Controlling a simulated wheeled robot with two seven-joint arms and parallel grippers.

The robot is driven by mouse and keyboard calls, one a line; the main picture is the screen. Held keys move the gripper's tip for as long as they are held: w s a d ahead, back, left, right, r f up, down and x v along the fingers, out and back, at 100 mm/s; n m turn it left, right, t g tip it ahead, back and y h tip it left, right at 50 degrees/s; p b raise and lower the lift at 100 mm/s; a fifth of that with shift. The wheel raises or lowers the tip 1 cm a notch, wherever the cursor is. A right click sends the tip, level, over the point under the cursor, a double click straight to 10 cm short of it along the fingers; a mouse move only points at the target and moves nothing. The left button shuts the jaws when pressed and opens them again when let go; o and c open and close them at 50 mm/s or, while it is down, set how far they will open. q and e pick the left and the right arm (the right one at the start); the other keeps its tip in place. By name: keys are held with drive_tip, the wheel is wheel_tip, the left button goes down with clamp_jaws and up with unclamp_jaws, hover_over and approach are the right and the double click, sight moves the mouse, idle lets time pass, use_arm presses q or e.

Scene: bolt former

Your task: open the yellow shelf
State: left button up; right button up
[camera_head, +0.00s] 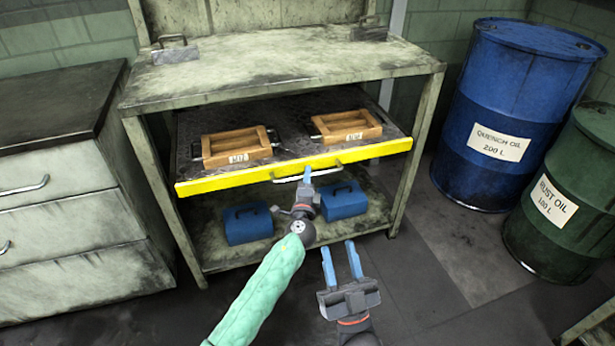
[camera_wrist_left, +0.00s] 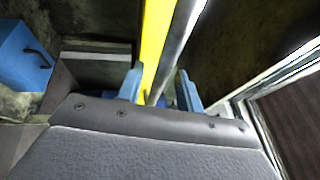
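The yellow shelf (camera_head: 225,182) is a dark sliding tray with a yellow front edge, standing out in front of the workbench posts. Its metal handle (camera_head: 285,179) is at the middle of the front. My left gripper (camera_head: 307,176) is at the right part of this handle. In the left wrist view, its blue fingertips (camera_wrist_left: 158,88) are apart, with the handle bar (camera_wrist_left: 181,45) between them and the yellow front edge (camera_wrist_left: 153,40) beside it. Gaps show beside the bar. My right gripper (camera_head: 342,262) is open and empty, lower and in front of the bench.
Two wooden trays (camera_head: 236,147) (camera_head: 347,127) sit on the shelf. Two blue boxes (camera_head: 247,223) (camera_head: 343,199) stand on the lower level. A drawer cabinet (camera_head: 60,210) is at left; blue (camera_head: 510,110) and green (camera_head: 560,215) barrels are at right. Floor between bench and barrels is clear.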

use_arm(q)
drive_tip(key=shift+w+r, duration=0.15)
drive_tip(key=shift+w, duration=0.45)
clamp_jaws()
drive_tip(key=shift+d, duration=0.1)
